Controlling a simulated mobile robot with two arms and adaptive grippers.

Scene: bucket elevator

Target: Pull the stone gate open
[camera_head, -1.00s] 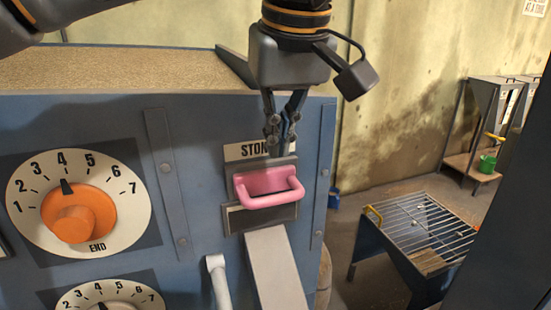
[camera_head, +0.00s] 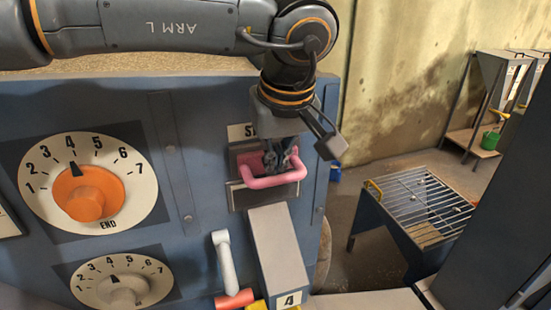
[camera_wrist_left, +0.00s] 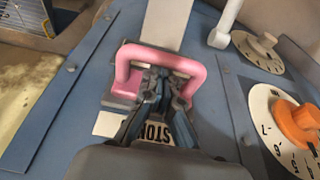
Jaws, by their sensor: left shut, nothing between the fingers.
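The stone gate's pink U-shaped handle (camera_head: 274,182) sticks out from the blue machine's front panel, below a partly covered label. My left gripper (camera_head: 281,168) reaches down from above, with its fingers inside the handle's loop, between the bar and the panel. In the left wrist view the fingers (camera_wrist_left: 164,84) are shut and lie behind the pink bar (camera_wrist_left: 160,56), with nothing between them. I cannot tell whether they touch the bar. The grey gate plate (camera_head: 262,195) shows around the handle. My right gripper is not in view.
A grey chute (camera_head: 280,245) slopes down below the handle. A white lever (camera_head: 225,262) stands to its left. An orange-knobbed dial (camera_head: 88,192) is further left on the blue panel. A grated table (camera_head: 418,205) stands at the right on the floor.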

